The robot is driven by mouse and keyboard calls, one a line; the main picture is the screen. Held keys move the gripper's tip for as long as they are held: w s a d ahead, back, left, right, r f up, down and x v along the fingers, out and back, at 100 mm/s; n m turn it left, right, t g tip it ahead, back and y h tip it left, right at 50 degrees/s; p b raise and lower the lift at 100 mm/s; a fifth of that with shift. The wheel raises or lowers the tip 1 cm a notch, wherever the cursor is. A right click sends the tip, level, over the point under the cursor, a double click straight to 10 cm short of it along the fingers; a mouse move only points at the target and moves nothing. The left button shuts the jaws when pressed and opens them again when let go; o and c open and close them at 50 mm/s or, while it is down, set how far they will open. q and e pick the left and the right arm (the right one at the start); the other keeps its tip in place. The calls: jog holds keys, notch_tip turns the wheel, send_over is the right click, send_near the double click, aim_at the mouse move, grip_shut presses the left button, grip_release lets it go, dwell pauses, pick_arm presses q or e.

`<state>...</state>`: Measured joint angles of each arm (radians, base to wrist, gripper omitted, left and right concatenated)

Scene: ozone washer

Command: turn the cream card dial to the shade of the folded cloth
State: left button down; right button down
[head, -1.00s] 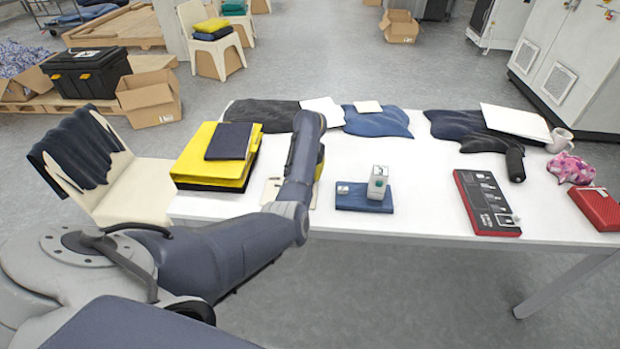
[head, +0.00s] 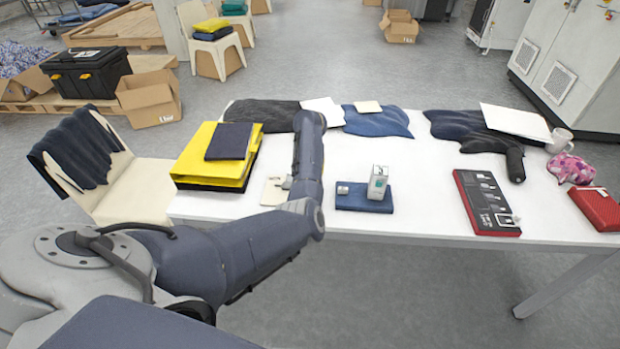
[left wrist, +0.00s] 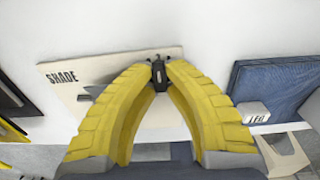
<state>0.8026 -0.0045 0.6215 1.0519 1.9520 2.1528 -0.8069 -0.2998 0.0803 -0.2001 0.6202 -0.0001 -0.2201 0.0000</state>
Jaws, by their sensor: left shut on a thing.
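The cream card (left wrist: 72,76), printed SHADE, lies flat on the white table; in the head view (head: 271,195) my arm hides part of it. My left gripper (left wrist: 159,72) has its yellow fingers converging over the card's right part, shut on a small dark piece that seems to be the dial knob (left wrist: 160,79). A grey pointer-like part (left wrist: 93,91) shows left of the fingers. The dial's setting cannot be read. My right gripper is out of view.
Right of the card is a blue pad (head: 352,202) bearing a small grey block (head: 342,188) and a white-green bottle-like box (head: 378,182). A red-edged black panel (head: 485,200) and a red box (head: 597,208) lie farther right. Dark cloths line the back edge.

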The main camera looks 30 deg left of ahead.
pick_arm(q)
jog(key=shift+m, duration=0.5)
jog(key=c, duration=1.7)
grip_release()
jog(key=shift+r, duration=0.15)
notch_tip(320, 180, up, 12)
jog(key=shift+f, duration=0.15)
